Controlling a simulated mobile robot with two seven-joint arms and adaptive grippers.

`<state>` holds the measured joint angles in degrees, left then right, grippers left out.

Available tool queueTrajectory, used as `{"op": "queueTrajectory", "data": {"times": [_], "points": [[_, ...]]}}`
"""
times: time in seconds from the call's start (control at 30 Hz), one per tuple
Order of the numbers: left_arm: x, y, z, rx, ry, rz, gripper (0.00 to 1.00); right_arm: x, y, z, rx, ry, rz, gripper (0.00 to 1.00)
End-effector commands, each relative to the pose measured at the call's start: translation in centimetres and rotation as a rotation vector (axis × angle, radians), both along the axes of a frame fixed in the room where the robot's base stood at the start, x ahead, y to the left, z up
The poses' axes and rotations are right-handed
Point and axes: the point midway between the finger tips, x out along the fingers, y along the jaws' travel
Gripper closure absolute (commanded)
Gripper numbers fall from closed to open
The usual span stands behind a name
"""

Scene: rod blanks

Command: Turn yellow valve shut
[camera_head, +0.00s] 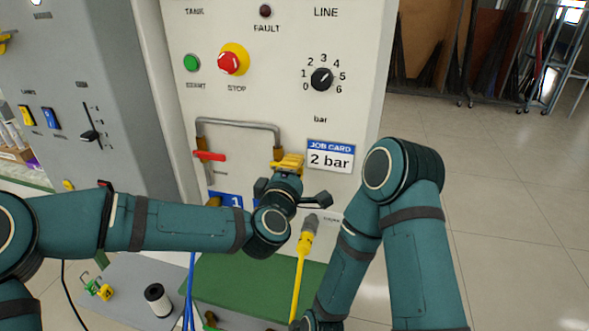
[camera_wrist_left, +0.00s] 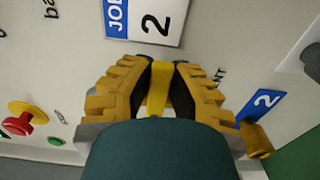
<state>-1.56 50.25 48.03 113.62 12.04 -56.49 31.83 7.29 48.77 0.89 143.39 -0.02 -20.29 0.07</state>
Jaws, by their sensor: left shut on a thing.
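The yellow valve handle (camera_wrist_left: 158,92) shows in the left wrist view as a narrow yellow bar between the dark pads of my left gripper (camera_wrist_left: 163,84). My left gripper is shut on it. In the head view my left gripper (camera_head: 287,163) is at the white panel, just under the right end of a grey pipe. There its yellow-orange fingers and wrist hide the handle and most of the valve body. How far the handle is turned is hard to tell. My right arm is folded at the right, and its gripper is out of view.
A red valve handle (camera_head: 210,156) sits on the left leg of the grey pipe (camera_head: 240,123). A job card (camera_head: 330,157) reads 2 bar. The black dial (camera_head: 321,79) and red stop button (camera_head: 230,62) are above. A yellow hose (camera_head: 298,285) hangs beside my right forearm.

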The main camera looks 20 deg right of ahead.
Motion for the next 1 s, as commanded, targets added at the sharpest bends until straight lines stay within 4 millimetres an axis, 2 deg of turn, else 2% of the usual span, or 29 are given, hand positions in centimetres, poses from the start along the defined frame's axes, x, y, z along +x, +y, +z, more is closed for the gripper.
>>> {"op": "queueTrajectory", "data": {"times": [0.33, 0.37, 0.4, 0.43, 0.77, 0.87, 1.0], "points": [[0.0, 0.0, -0.1, 0.004, 0.0, -0.002, 1.0, 0.0, 0.0, 0.0, 0.0, 0.0, 0.0, 0.53], [0.0, 0.0, -0.1, 0.003, 0.001, -0.002, 0.72, 0.0, 0.0, 0.0, 0.0, 0.0, 0.0, 0.53], [0.0, 0.0, -0.1, 0.003, 0.001, -0.002, 0.58, 0.0, 0.0, 0.0, 0.0, 0.0, 0.0, 0.53], [0.0, 0.0, -0.1, 0.003, 0.001, -0.002, 0.52, 0.0, 0.0, 0.0, 0.0, 0.0, 0.0, 0.53], [-0.1, 0.1, 0.0, 0.002, 0.0, -0.001, 0.52, 0.0, 0.0, 0.0, 0.0, 0.0, 0.0, 0.53], [-0.7, 0.5, 0.0, 0.003, -0.001, -0.002, 0.52, 0.0, 0.0, 0.0, 0.0, 0.0, 0.0, 0.53], [-2.5, 1.6, 0.0, 0.005, -0.002, -0.003, 0.52, 0.0, 0.0, 0.0, 0.0, 0.0, 0.0, 0.53]]}}
